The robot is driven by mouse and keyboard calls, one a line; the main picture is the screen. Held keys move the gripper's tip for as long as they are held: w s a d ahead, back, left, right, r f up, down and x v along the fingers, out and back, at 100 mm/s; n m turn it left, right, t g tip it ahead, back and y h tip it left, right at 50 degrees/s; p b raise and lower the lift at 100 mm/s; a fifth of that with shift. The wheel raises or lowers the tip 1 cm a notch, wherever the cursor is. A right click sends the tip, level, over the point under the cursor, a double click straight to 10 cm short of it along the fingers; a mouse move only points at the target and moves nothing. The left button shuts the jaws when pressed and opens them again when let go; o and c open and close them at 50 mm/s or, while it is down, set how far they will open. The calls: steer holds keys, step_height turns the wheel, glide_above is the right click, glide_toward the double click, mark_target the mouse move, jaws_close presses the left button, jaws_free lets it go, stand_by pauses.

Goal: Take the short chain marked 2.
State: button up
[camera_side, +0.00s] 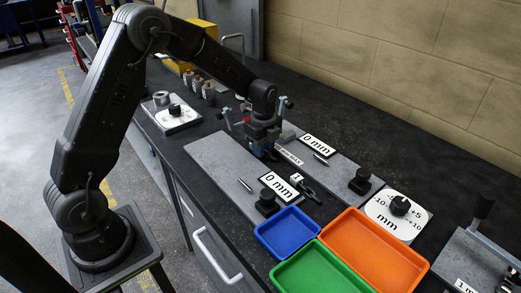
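My gripper (268,153) hangs pointing down over the grey plates in the middle of the bench. Its fingers are small and dark, and I cannot tell whether they are open or shut or hold anything. A small dark item with a white tag (296,179) lies just in front and to the right of the gripper, beside a "0 mm" card. The mark on the tag is too small to read surely. I cannot make out a chain marked 2; the gripper may hide part of the area below it.
Blue (289,233), orange (374,251) and green (322,268) trays stand at the front right. "0 mm" cards (281,187) and black knobs (267,202) sit on the grey plates (222,166). A white dial (397,215) is at right; a brick wall (400,70) closes the back.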

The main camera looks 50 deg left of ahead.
jaws_close()
steer(key=shift+r, duration=0.1)
